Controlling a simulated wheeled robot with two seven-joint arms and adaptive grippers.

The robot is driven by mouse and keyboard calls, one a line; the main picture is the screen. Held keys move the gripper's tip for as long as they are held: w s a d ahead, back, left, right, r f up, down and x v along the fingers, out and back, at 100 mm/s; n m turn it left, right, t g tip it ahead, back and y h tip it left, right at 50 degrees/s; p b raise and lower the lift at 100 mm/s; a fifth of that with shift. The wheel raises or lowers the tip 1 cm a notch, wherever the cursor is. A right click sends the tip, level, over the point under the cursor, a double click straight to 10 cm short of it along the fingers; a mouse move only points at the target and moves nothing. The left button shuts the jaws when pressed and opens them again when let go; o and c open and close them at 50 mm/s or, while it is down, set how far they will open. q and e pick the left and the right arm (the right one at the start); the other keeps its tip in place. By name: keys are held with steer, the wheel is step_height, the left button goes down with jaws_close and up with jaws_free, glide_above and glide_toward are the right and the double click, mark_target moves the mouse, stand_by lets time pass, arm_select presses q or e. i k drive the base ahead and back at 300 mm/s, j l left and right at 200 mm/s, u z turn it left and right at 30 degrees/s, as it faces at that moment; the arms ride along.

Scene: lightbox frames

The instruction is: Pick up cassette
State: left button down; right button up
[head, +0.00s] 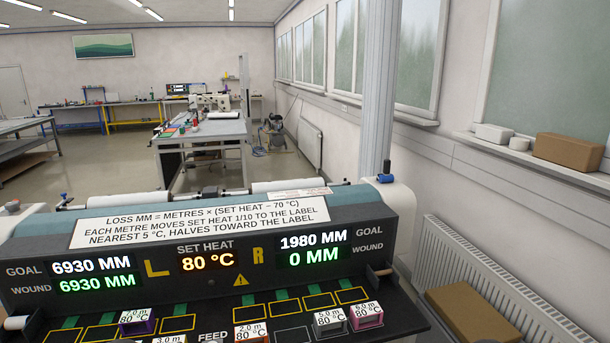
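Several small cassettes with white labels sit on the dark front deck of the machine (70,255). A purple cassette (137,328) is at the left, its label partly legible as 80 °C. A cassette marked 3.0 m (171,340) is cut off by the bottom edge. An orange one marked 2.0 m, 80 °C (251,334) is at the centre. A grey one marked 5.0 m (331,324) and a pink one marked 6.0 m (368,320), both 80 °C, are at the right. Neither gripper is in view.
The machine's panel reads left goal 6930, wound 6930; set heat 80 °C; right goal 1980, wound 0. Yellow-outlined empty slots (319,301) lie behind the cassettes. A radiator (490,275) and cardboard box (470,312) stand at the right wall.

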mark_target(135, 322)
steer(key=u, duration=1.4)
